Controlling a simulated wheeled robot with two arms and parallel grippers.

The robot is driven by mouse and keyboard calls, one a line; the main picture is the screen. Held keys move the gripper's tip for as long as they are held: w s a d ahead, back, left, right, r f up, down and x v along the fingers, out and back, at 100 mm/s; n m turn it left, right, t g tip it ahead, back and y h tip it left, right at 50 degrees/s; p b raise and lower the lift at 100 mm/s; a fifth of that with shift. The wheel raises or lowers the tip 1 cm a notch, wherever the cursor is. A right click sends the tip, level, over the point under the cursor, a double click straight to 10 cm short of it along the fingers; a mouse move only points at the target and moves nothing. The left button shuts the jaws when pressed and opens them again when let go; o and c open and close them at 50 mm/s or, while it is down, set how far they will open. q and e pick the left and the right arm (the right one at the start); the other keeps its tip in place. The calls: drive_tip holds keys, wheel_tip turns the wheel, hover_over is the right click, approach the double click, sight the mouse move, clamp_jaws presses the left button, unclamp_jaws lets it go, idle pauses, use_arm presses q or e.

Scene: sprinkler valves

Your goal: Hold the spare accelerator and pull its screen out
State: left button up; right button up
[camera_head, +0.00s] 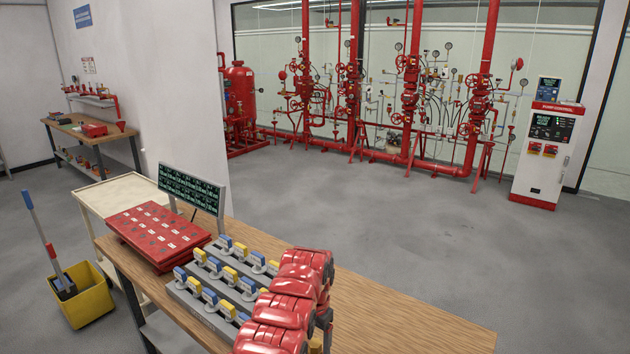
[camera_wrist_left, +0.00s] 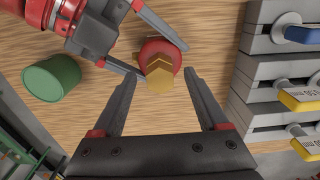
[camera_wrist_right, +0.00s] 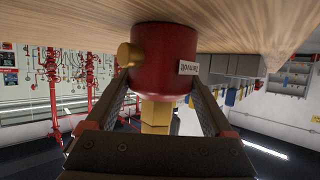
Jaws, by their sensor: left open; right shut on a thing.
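The spare accelerator (camera_wrist_right: 163,60) is a red cylinder with a white label, a brass side stub (camera_wrist_right: 128,55) and a brass hex piece (camera_wrist_right: 155,113). My right gripper (camera_wrist_right: 160,82) is shut on its red body. In the left wrist view, the accelerator (camera_wrist_left: 172,50) shows end-on above the wooden table, with the right gripper's fingers on either side. The brass hex piece (camera_wrist_left: 160,75) faces my left gripper (camera_wrist_left: 158,78). The left fingers are open, one on each side of it, with gaps. I cannot make out the screen. My red arms hide the accelerator in the head view.
A grey rack (camera_head: 205,292) with blue and yellow tagged valves stands beside my arms. A green cylinder (camera_wrist_left: 50,78) is near the right gripper. A red panel (camera_head: 158,235) and a display (camera_head: 192,188) stand at the table's left. The table's right part (camera_head: 410,325) is clear.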

sight(315, 343)
idle(0.8)
use_arm(q)
clamp_jaws()
drive_tip(key=shift+r, duration=0.1)
idle(0.4)
drive_tip(key=shift+r, duration=2.9)
use_arm(e)
drive_tip(key=o, duration=1.3)
